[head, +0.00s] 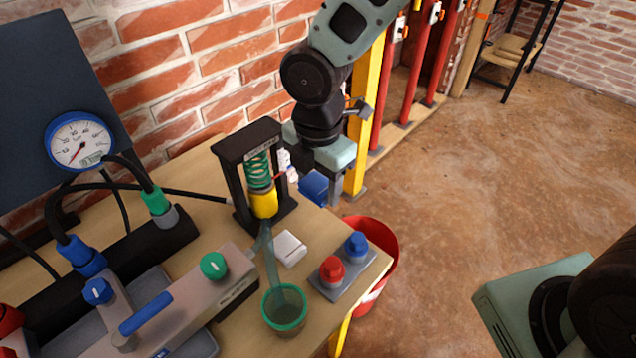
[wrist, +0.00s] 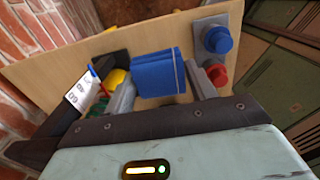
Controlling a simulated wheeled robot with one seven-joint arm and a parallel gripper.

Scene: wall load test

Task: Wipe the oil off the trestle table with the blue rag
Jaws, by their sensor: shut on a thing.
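My gripper (head: 316,180) is beyond the black spring stand, near the far right edge of the trestle table (head: 325,228). It is shut on the blue rag (head: 313,187), a folded block partly hidden by the gripper and stand in the head view. In the wrist view the rag (wrist: 158,72) sits between the two grey fingers (wrist: 163,90), with the pale wooden top behind it. I cannot tell whether the rag touches the table. I cannot make out any oil on the visible wood.
The spring stand (head: 246,160) with a yellow cylinder stands close left of my gripper. A white box (head: 290,248), a green-rimmed cup (head: 284,312) and a plate with red and blue knobs (head: 346,275) crowd the front. A red bucket (head: 384,240) stands beside the table.

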